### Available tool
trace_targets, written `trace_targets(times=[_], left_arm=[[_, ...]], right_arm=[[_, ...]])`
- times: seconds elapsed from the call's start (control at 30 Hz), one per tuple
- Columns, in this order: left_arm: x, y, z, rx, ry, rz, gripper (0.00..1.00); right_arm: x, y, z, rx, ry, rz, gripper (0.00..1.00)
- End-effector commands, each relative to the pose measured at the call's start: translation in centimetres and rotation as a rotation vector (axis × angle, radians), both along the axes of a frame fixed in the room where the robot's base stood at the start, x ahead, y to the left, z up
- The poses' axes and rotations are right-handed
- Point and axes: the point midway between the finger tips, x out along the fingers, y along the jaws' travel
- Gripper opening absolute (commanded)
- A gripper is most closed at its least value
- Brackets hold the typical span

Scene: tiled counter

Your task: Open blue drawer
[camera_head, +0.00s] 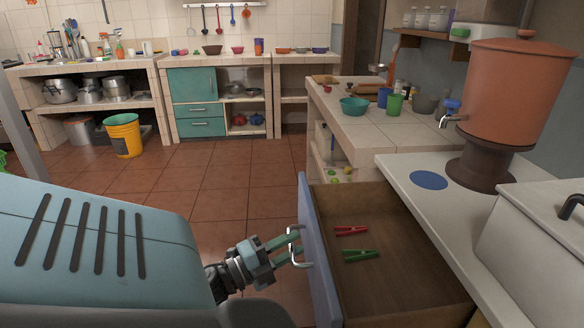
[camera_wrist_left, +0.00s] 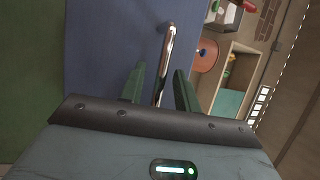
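The blue drawer (camera_head: 320,262) stands pulled out from the counter at the right in the head view, its inside showing. Its silver handle (camera_head: 296,262) is on the front face. My left gripper (camera_head: 284,246) is at this handle. In the left wrist view the handle (camera_wrist_left: 167,52) passes between the two green fingers, with a small gap visible on each side, so the gripper looks open around it. The blue front (camera_wrist_left: 110,50) fills much of that view's upper middle. My right gripper is in neither view.
A red peg (camera_head: 351,230) and a green peg (camera_head: 361,255) lie in the drawer. Above it are a white counter (camera_head: 410,185), a clay water dispenser (camera_head: 515,90) and a white lidded box (camera_head: 540,250). The tiled floor (camera_head: 225,190) left of the drawer is clear.

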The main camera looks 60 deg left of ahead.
Motion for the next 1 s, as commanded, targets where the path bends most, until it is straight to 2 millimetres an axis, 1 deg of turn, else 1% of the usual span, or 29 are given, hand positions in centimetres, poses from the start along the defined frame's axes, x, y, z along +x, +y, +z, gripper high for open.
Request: trace_targets(times=[0.3, 0.43, 0.6, 1.0], left_arm=[[-4.9, 0.0, -1.0, -0.002, 0.004, 0.003, 0.32], [-6.3, 0.0, -1.2, -0.001, 0.003, 0.003, 0.32], [-7.0, 0.0, -1.2, 0.000, 0.001, 0.002, 0.32], [-7.0, 0.0, -1.2, 0.001, 0.000, 0.001, 0.32]], right_arm=[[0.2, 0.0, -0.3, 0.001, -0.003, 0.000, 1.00], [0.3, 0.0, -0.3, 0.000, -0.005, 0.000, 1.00], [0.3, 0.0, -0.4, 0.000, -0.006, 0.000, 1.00], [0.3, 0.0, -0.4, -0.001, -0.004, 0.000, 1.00]])
